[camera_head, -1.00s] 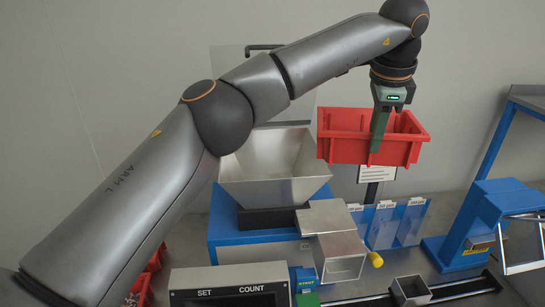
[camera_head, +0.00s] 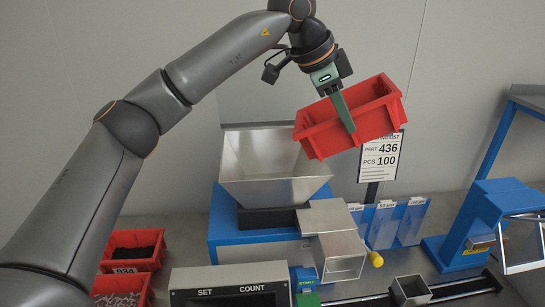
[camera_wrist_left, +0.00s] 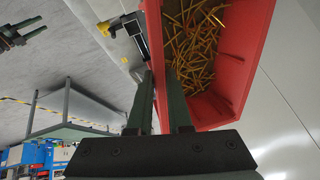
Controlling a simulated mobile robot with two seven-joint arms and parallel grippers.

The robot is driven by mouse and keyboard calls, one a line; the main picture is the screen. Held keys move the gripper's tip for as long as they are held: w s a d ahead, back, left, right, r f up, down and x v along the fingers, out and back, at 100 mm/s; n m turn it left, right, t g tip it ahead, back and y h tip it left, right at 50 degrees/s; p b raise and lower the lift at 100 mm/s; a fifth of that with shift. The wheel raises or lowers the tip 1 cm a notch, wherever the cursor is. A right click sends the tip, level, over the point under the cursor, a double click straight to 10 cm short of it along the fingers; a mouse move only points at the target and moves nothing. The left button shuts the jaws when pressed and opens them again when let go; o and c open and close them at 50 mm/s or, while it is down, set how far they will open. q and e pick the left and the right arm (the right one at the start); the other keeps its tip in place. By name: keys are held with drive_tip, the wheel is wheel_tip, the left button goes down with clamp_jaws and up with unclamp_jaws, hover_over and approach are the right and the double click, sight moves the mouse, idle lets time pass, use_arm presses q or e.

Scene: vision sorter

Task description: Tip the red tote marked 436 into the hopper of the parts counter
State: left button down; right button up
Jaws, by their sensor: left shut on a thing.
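The red tote (camera_head: 372,112) is held in the air, tilted with its left end lower, above and to the right of the steel hopper (camera_head: 262,186). Its lower left corner is close to the hopper's right rim. My left gripper (camera_head: 345,112) is shut on the tote's near wall. In the left wrist view the tote (camera_wrist_left: 255,52) holds many thin orange-yellow parts (camera_wrist_left: 195,45). The tote's own number does not show.
A packing list sign (camera_head: 380,158) reading part 436, pcs 100 stands behind the tote. Red totes, one marked 934 (camera_head: 124,268), stand at lower left. A SET/COUNT display (camera_head: 229,280) is in front. A blue frame (camera_head: 490,215) stands at right.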

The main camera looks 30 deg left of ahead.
sight(328, 121)
use_arm(q)
drive_tip(key=shift+s+a+r+t+h, duration=0.1)
drive_tip(key=shift+s+a+t+h, duration=0.2)
drive_tip(key=shift+a+h, duration=0.35)
drive_tip(key=shift+a, duration=0.2)
drive_tip(key=shift+s+a, duration=0.15)
drive_tip(key=shift+a, duration=0.15)
drive_tip(key=shift+h, duration=0.25)
drive_tip(key=shift+s+a+t, duration=0.15)
drive_tip(key=shift+a+t, duration=0.15)
drive_tip(key=shift+h, duration=0.3)
drive_tip(key=shift+d, duration=0.1)
